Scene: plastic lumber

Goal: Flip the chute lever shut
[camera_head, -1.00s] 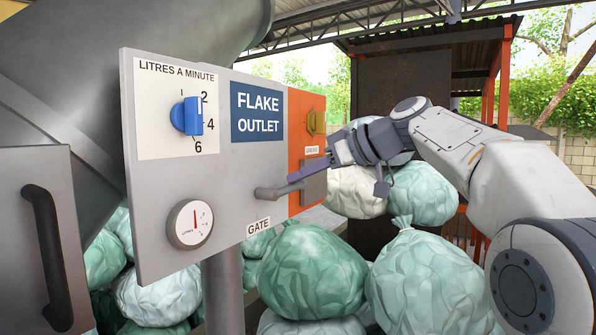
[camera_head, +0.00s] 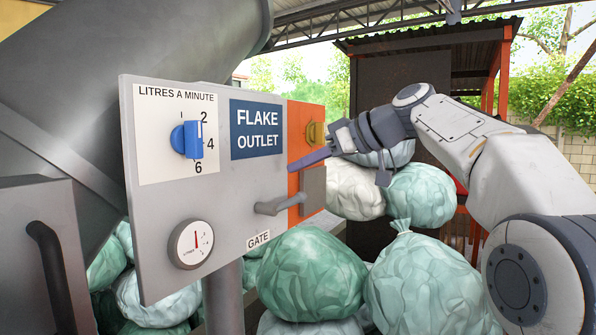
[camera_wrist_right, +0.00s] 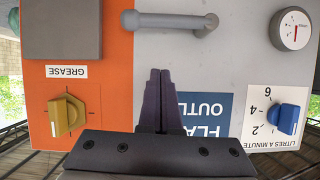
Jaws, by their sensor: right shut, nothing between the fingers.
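The grey gate lever (camera_head: 282,205) sticks out of the lower right of the grey panel (camera_head: 230,185), just above the GATE label (camera_head: 258,240). Its bar lies roughly level. In the right wrist view, which is upside down, the lever (camera_wrist_right: 168,21) runs across the top. My right gripper (camera_head: 293,167) is shut and empty, in front of the panel above the lever. The wrist view shows its fingertips (camera_wrist_right: 160,72) together, with a gap between them and the bar. My left gripper is not in view.
A blue knob (camera_head: 187,140) and a round gauge (camera_head: 190,243) sit on the panel's left part. An orange section with a yellow GREASE knob (camera_wrist_right: 66,115) adjoins it. Stuffed bags (camera_head: 312,275) are piled behind and below. A dark handle (camera_head: 50,270) stands at lower left.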

